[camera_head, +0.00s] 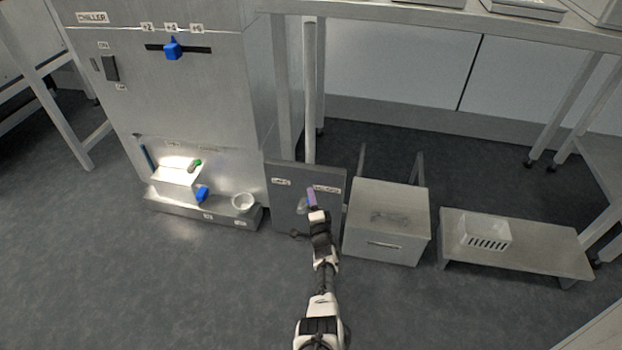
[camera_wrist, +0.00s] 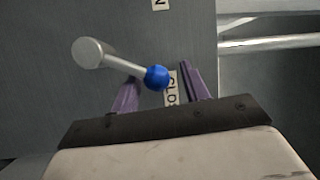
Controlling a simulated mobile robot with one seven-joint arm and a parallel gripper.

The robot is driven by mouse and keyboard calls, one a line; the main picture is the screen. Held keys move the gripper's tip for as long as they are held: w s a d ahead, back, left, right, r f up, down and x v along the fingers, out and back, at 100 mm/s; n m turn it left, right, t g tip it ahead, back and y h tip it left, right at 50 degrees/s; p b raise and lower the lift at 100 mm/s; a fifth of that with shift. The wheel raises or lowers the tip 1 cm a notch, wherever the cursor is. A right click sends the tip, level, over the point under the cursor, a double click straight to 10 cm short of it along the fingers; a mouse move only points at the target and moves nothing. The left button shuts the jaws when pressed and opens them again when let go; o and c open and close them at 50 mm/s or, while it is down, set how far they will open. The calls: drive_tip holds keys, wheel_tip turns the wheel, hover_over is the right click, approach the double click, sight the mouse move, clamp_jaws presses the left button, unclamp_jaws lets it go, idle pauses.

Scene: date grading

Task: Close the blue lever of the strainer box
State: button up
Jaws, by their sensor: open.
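A lever with a grey pivot, a metal rod and a blue ball (camera_wrist: 157,77) on its end is mounted on a grey panel in the wrist view. In that view the ball lies between my open purple fingers, nearer the left one. I cannot tell whether they touch it. A label (camera_wrist: 171,90), partly hidden, reads "CLO" behind the ball. In the head view my gripper (camera_head: 312,196) is in front of the dark grey panel (camera_head: 283,207), which has two labels along its top. The blue ball is not distinguishable there.
A chiller cabinet (camera_head: 110,75) with a blue slider (camera_head: 171,49) stands at the left. At its foot a ledge holds a lit box, another blue part (camera_head: 202,194) and a white cup (camera_head: 243,202). A grey box (camera_head: 385,225) and a low bench (camera_head: 535,254) with a white basket (camera_head: 485,234) stand right.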

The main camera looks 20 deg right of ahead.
wheel_tip(320, 180, up, 19)
drive_tip(key=p, duration=1)
drive_tip(key=shift+a, duration=0.2)
